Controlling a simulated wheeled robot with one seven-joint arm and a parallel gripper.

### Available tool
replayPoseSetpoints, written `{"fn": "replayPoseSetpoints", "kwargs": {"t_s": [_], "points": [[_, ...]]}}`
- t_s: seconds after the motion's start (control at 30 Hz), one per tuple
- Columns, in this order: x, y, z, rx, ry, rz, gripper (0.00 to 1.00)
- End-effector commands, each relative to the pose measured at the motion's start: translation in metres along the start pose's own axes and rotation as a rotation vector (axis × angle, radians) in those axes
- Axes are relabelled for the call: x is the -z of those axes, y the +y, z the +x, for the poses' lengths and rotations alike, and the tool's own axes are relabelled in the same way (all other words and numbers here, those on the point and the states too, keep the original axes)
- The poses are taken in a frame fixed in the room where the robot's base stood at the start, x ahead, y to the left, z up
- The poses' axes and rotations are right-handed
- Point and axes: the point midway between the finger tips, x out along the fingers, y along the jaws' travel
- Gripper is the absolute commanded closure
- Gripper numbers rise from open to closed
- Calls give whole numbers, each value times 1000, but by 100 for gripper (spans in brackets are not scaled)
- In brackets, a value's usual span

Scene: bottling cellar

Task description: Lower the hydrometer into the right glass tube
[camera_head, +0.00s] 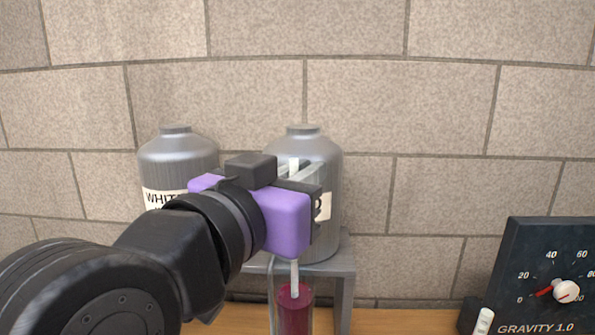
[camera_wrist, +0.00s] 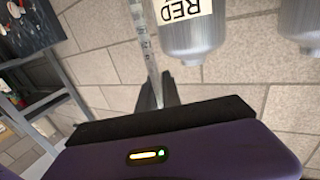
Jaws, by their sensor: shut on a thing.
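My gripper (camera_head: 303,172) is shut on the hydrometer (camera_head: 294,277), a thin pale rod that hangs upright below it. The hydrometer's top shows white above the fingers. In the wrist view, its scaled stem (camera_wrist: 143,42) runs up from between the fingers (camera_wrist: 157,92). A glass tube (camera_head: 295,315) with dark red liquid stands directly below my gripper. The rod's lower end overlaps the tube's upper part in the picture; I cannot tell whether it is inside or in front. No second tube shows; my arm covers the area to the left.
Two grey metal canisters stand behind: one labelled WHITE (camera_head: 178,158) and one labelled RED (camera_wrist: 190,30), partly behind my gripper. A grey stand (camera_head: 345,270) is under them. A dark gauge panel (camera_head: 535,250) and a small white cylinder (camera_head: 484,321) are at right. The brick wall is behind.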

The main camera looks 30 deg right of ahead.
Motion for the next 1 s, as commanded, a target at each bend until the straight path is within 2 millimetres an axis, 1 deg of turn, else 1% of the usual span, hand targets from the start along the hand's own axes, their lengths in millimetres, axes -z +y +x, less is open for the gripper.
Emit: {"fn": "replayPoseSetpoints", "kwargs": {"t_s": [0.03, 0.8, 1.0], "points": [[-4, 0, 0, 0, 0, 0, 100], [-31, 0, 0, 0, 0, 0, 100], [-32, 0, 0, 0, 0, 0, 100]]}}
